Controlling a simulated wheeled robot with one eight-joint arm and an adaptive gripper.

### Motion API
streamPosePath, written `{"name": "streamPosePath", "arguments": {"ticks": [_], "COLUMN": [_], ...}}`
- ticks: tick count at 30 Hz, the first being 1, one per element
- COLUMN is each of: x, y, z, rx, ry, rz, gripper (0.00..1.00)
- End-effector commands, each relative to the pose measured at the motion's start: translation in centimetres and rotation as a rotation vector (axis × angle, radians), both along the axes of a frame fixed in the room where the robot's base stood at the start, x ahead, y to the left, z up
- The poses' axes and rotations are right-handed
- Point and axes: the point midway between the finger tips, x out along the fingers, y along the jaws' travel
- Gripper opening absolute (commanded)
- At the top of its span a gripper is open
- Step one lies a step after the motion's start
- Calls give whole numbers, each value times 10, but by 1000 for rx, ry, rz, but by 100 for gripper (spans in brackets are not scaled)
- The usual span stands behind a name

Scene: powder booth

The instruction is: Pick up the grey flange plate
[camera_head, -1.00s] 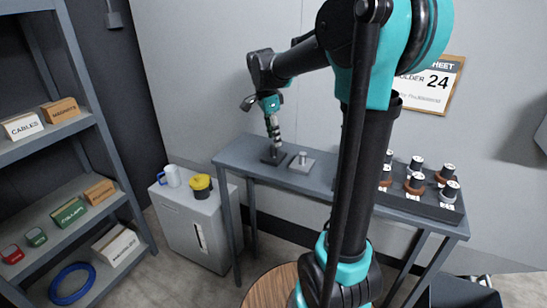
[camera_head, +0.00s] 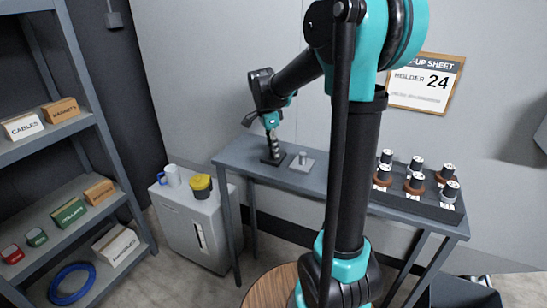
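A light grey square plate with a short upright stub (camera_head: 302,162) lies on the bench top and looks like the grey flange plate. A dark flat square piece (camera_head: 271,159) lies just left of it. My gripper (camera_head: 275,149) points down over the dark piece, to the left of the light grey plate and apart from it. The fingers are small and dark with pale bands, so their opening and any contact with the dark piece cannot be made out.
A dark rack (camera_head: 420,203) with several holders stands at the bench's right. Shelving (camera_head: 90,125) stands far left. My arm hides the bench's middle.

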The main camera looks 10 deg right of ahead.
Motion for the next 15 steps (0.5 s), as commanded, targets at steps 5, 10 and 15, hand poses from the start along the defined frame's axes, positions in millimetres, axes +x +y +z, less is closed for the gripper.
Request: {"name": "streamPosePath", "arguments": {"ticks": [5, 10, 15], "x": [0, 0, 0], "y": [0, 0, 0], "z": [0, 0, 0], "rx": [0, 0, 0], "ry": [0, 0, 0], "rz": [0, 0, 0], "gripper": [0, 0, 0]}}
